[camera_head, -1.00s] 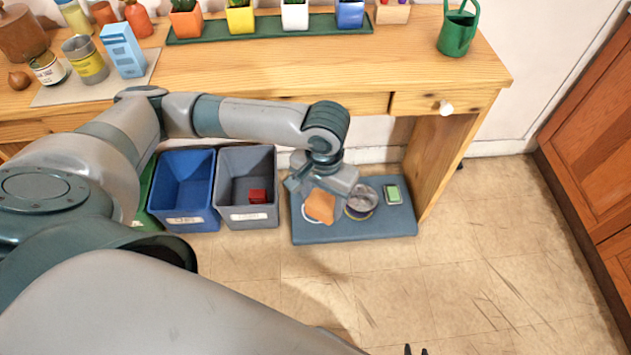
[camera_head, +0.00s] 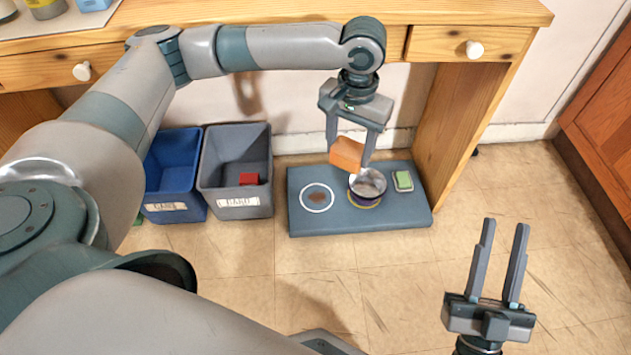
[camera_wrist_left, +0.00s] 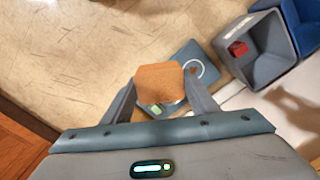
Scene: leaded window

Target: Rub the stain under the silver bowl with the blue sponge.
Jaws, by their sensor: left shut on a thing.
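My left gripper (camera_head: 348,156) is shut on an orange block-like piece (camera_head: 346,150), which also fills the middle of the left wrist view (camera_wrist_left: 158,84). It holds the piece above the blue-grey mat (camera_head: 320,222), just behind and left of the silver bowl (camera_head: 368,184) as seen from the head. The bowl has a dark purplish side and stands on a yellow ring (camera_head: 366,206). Whatever lies under it is hidden. A brown stain (camera_head: 317,197) shows inside a white ring (camera_head: 304,200) on the left of the mat. I see no blue sponge. My right gripper (camera_head: 505,226) is open and empty.
A green pad in a pale frame (camera_head: 403,181) lies on the mat's right. A grey bin (camera_head: 212,185) with a red block (camera_head: 249,179) and a blue bin (camera_head: 172,175) stand left. The wooden desk (camera_head: 455,110) rises behind. Front floor is clear.

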